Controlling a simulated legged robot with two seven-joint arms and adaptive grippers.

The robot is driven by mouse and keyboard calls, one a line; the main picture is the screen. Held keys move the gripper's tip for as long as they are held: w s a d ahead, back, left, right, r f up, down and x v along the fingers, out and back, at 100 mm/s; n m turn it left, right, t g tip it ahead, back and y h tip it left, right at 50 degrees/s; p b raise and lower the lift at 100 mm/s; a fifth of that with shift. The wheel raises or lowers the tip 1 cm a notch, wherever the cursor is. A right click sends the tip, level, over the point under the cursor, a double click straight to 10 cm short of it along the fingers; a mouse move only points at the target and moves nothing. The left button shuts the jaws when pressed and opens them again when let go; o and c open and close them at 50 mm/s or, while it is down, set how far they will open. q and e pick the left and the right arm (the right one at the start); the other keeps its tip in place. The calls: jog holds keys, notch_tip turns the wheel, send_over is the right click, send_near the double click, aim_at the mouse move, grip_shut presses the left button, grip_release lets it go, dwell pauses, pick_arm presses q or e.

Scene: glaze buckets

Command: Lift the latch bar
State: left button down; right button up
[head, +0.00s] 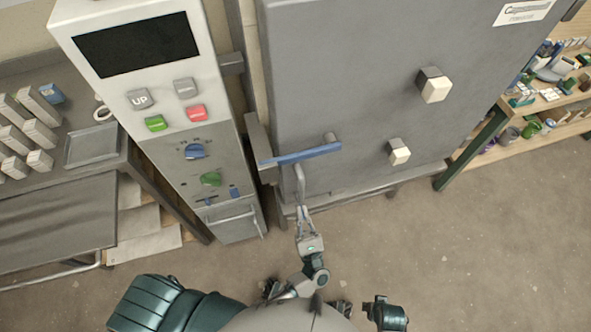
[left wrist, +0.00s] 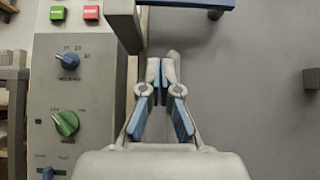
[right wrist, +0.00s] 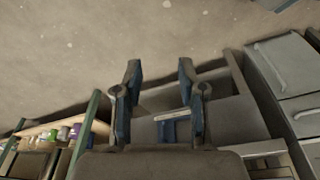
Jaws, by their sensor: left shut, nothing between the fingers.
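The latch bar (head: 308,154) is a blue bar lying almost level across the front left edge of the grey kiln door (head: 360,80). Its left end meets a grey bracket on the frame. In the left wrist view, part of the blue bar (left wrist: 188,3) shows at the top edge. My left gripper (head: 299,168) is shut and empty, with its fingertips just below the bar in the picture; whether they touch it I cannot tell. Its fingers also show together in the left wrist view (left wrist: 163,62). My right gripper (right wrist: 157,70) is open and empty, away from the bar.
A control panel (head: 175,110) with buttons and knobs stands left of the door. Two pale square-ended knobs (head: 434,86) stick out from the door. A shelf with pots (head: 540,110) is at right, a bench (head: 60,170) at left. The floor (head: 450,250) in front is clear.

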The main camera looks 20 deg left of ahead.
aim_at(301, 156)
pick_arm(q)
jog(key=s+r+p+x, duration=0.1)
jog(key=p+x, duration=0.3)
jog(key=x, duration=0.9)
jog(key=shift+s+d+r, duration=0.3)
jog(key=shift+s+r, duration=0.05)
jog(key=shift+s, duration=0.1)
pick_arm(e)
jog(key=s+f, duration=0.3)
jog(key=f, duration=0.8)
jog(key=shift+a, duration=0.15)
